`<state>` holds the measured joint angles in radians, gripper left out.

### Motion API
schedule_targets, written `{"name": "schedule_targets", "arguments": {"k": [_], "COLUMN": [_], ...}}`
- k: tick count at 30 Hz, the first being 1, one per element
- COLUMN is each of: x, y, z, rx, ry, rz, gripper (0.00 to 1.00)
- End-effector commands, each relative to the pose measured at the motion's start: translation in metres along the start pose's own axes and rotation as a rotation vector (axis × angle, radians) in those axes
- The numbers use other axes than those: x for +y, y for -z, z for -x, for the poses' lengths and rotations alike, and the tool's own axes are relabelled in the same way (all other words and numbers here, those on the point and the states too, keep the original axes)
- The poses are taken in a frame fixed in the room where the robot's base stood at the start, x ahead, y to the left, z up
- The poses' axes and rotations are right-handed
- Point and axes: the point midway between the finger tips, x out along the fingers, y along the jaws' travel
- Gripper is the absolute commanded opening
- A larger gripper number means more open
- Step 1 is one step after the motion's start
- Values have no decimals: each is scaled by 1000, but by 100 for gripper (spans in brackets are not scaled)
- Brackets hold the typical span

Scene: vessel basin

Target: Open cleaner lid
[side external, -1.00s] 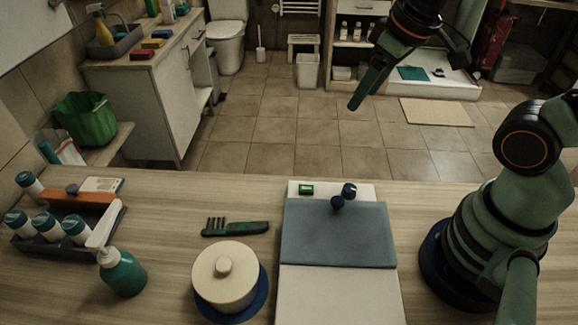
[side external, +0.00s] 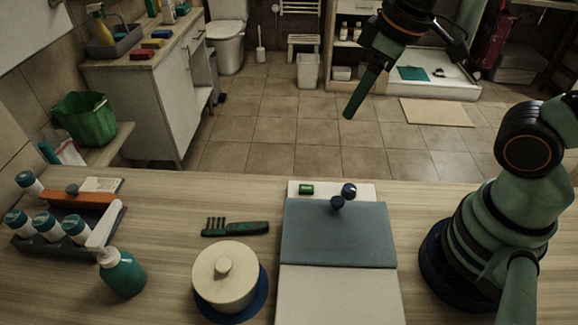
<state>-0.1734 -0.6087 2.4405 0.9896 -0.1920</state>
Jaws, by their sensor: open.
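A round cream pot (side external: 222,283) stands upright on a blue base (side external: 258,306) at the front of the counter. I cannot tell from the picture which container is the cleaner. My gripper (side external: 402,85) is open and empty, high up at the upper right. It appears well away from the pot and touches nothing.
A tray (side external: 57,247) of bottles stands far left. Bare counter (side external: 170,215) lies between.

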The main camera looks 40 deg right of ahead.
Motion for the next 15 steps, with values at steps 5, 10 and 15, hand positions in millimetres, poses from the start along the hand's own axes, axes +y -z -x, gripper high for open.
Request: {"name": "schedule_targets", "arguments": {"k": [5, 10, 15], "x": [-56, -84, -90], "y": [-10, -20, -24], "z": [-14, -19, -26], "rx": [-175, -266, -287], "ry": [100, 155, 168], "rz": [406, 633, 682], "gripper": [62, 62, 62]}}
